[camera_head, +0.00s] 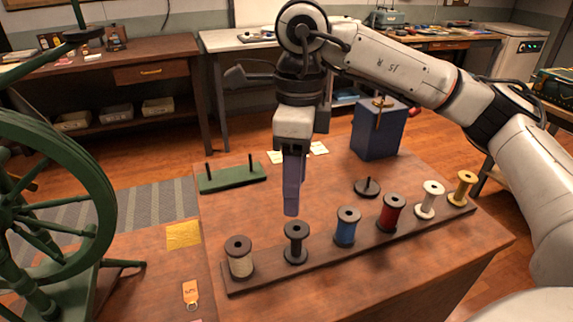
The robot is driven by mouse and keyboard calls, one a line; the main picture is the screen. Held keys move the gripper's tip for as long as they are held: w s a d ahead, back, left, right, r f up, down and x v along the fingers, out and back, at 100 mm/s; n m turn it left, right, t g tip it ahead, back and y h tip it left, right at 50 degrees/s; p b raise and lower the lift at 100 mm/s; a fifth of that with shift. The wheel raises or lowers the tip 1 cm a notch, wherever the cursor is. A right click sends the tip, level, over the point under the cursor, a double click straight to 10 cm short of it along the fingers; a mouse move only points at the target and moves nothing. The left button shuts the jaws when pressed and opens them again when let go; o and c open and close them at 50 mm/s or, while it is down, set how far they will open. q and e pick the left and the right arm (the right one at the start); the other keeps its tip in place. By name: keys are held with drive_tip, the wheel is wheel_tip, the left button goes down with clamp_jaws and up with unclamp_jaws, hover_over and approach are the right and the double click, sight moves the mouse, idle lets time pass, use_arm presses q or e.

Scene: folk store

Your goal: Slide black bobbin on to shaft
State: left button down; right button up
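The black bobbin (296,243) stands upright in the row on a long dark wooden rack (330,264), between a cream-wound bobbin (240,258) and a blue one (346,228). My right gripper (291,210) points down just above the black bobbin, apparently clear of it. Its fingers are seen edge-on, so their gap is hidden. Two upright thin shafts stand on a green base (232,179) at the table's back left. A small black disc with a short upright shaft (367,188) sits behind the rack. I cannot tell which shaft the task means. My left gripper is out of view.
Red (390,213), white (429,200) and yellow (463,189) bobbins fill the rack's right side. A blue box (378,131) stands at the back. A green spinning wheel (60,200) stands left. The tabletop between green base and rack is mostly clear.

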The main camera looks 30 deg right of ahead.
sight(297, 223)
drive_tip(key=f+b, duration=0.2)
drive_tip(key=f, duration=0.1)
drive_tip(key=f+b, duration=0.3)
drive_tip(key=f, duration=0.1)
drive_tip(key=f+b, duration=0.3)
drive_tip(key=shift+d+f, duration=0.15)
drive_tip(key=shift+d, duration=0.2)
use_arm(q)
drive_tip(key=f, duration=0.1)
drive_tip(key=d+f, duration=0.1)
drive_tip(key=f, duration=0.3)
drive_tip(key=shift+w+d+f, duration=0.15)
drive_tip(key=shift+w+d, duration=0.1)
use_arm(e)
drive_tip(key=shift+w+f, duration=0.1)
drive_tip(key=shift+f, duration=0.05)
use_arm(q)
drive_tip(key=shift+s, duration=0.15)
use_arm(e)
drive_tip(key=c, duration=0.7)
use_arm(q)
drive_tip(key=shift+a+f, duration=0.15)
